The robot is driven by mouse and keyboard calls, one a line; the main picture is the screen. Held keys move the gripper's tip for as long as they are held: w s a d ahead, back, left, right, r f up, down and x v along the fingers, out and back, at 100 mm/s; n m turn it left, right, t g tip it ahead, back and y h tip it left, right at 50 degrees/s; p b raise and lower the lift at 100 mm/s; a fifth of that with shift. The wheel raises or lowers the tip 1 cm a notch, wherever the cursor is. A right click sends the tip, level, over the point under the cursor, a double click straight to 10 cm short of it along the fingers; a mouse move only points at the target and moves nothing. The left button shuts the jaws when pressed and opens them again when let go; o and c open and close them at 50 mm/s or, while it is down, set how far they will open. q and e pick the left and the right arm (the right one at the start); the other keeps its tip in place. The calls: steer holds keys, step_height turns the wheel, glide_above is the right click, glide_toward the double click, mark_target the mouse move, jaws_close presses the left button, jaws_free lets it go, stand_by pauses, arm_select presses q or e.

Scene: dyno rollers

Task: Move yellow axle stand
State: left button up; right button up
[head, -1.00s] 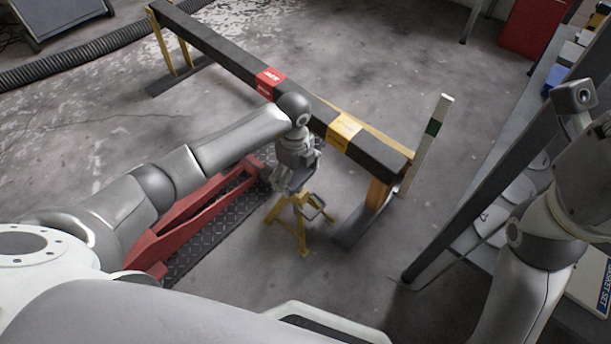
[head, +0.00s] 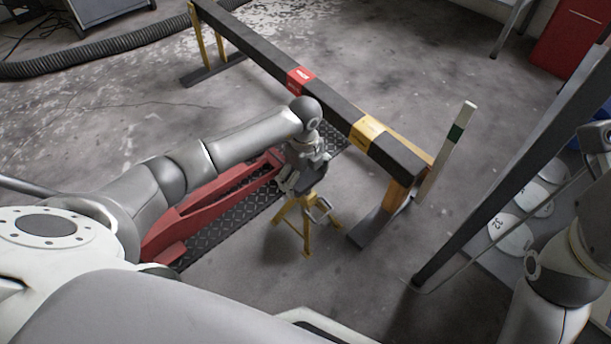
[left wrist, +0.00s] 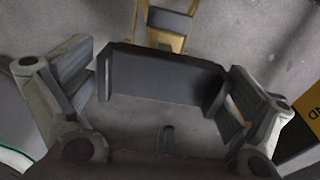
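The yellow axle stand (head: 303,222) stands upright on spread legs in the middle of the head view. My left gripper (head: 302,178) is at its top, above the legs, and hides much of it. In the left wrist view the dark grey top of the stand (left wrist: 163,78) lies between the two fingers of my left gripper (left wrist: 160,105). The finger pads appear to be against its two ends. A yellow part of the stand (left wrist: 165,38) shows beyond it. I cannot tell whether its feet touch the floor.
A long black beam (head: 335,108) on yellow legs runs behind the stand, its near foot (head: 375,228) just to the right. A red jack (head: 215,205) lies left on a dark plate. A white post (head: 443,155) leans by the beam. Bare floor lies in front.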

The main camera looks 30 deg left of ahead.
arm_select(q)
steer(key=shift+w+r, duration=0.1)
steer(key=shift+r, duration=0.05)
steer(key=shift+r, duration=0.3)
step_height(320, 180, up, 11)
stand_by(0.3)
stand_by(0.4)
